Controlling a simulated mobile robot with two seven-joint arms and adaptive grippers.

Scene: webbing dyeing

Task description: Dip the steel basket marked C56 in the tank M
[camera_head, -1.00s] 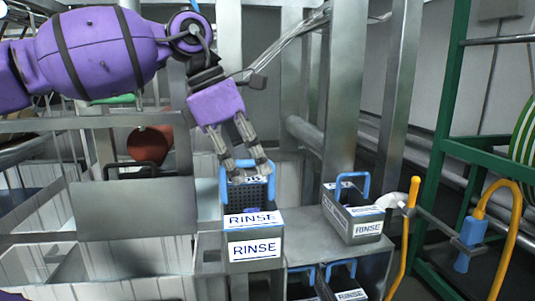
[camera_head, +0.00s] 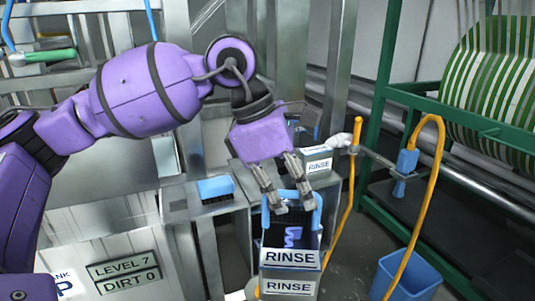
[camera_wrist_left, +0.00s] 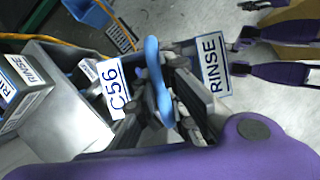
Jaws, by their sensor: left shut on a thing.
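My left gripper (camera_head: 281,196) is shut on the blue handle (camera_head: 317,220) of a steel basket (camera_head: 265,252). In the left wrist view, my left gripper's fingers (camera_wrist_left: 168,88) close around the blue handle (camera_wrist_left: 157,75). A white C56 label (camera_wrist_left: 117,88) shows beside the handle, and a RINSE label (camera_wrist_left: 213,62) on the other side. The floor shows beyond. A tank marked with a P (camera_head: 62,285) is at the lower left. I see no tank marked M. My right gripper is not in view.
LEVEL 7 and DIRT 0 plates (camera_head: 124,267) are at the lower left. A yellow hose (camera_head: 434,190), blue bucket (camera_head: 408,275) and green rack (camera_head: 383,85) stand on the right.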

